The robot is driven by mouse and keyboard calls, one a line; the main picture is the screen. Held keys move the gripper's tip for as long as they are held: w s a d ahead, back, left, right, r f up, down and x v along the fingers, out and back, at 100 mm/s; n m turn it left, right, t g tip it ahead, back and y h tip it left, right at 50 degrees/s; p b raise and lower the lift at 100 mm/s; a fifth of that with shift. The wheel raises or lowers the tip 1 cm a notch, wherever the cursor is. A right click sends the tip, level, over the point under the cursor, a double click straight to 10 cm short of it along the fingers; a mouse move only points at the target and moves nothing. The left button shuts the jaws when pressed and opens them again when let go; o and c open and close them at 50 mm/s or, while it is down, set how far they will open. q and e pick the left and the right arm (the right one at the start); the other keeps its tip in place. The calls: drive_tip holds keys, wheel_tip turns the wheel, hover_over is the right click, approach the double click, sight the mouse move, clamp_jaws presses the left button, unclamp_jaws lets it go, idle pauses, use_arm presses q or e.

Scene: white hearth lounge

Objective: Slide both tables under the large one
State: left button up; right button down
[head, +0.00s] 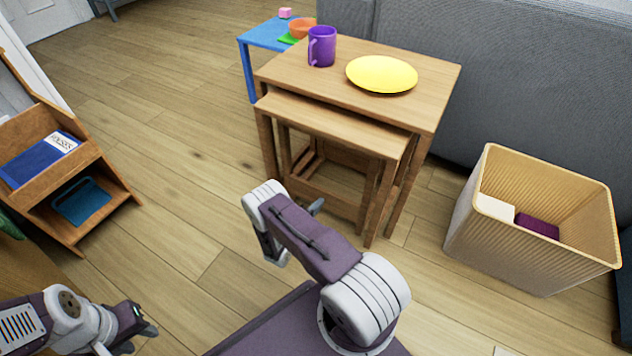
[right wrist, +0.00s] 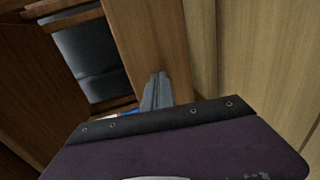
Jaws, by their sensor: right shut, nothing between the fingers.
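The large wooden table (head: 440,85) stands by the grey sofa. A mid-sized table (head: 325,122) sits partly beneath it, its top sticking out at the front. Legs and low rails of a smaller table (head: 370,195) show below that top; its own top is hidden. My right gripper (head: 317,206) is low in front of the tables, mostly hidden behind my arm. In the right wrist view its shut, empty fingers (right wrist: 158,90) are in front of a wooden leg (right wrist: 150,45); I cannot tell if they touch. My left gripper (head: 146,330) is at lower left, away from the tables, its opening unclear.
A purple mug (head: 321,46) and yellow plate (head: 381,74) stand on the large table. A blue side table (head: 262,36) with a bowl is behind left. A ribbed bin (head: 530,215) stands right, a wooden shelf (head: 60,160) left. Floor between shelf and tables is clear.

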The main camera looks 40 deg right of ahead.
sight(322, 194)
drive_tip(key=shift+x, duration=1)
drive_tip(key=shift+d+r, duration=0.15)
drive_tip(key=shift+r, duration=0.05)
drive_tip(key=shift+r+b+x, duration=0.45)
drive_tip(key=shift+b+x, duration=0.1)
drive_tip(key=shift+x, duration=1.8)
drive_tip(key=p+v, duration=0.1)
drive_tip(key=v, duration=0.1)
drive_tip(key=r+p+v, duration=0.1)
drive_tip(key=p+v, duration=0.1)
drive_tip(key=v, duration=0.1)
drive_tip(key=p+v, duration=0.2)
drive_tip(key=shift+r, duration=0.3)
drive_tip(key=shift+s+a, duration=0.15)
drive_tip(key=shift+a, duration=0.35)
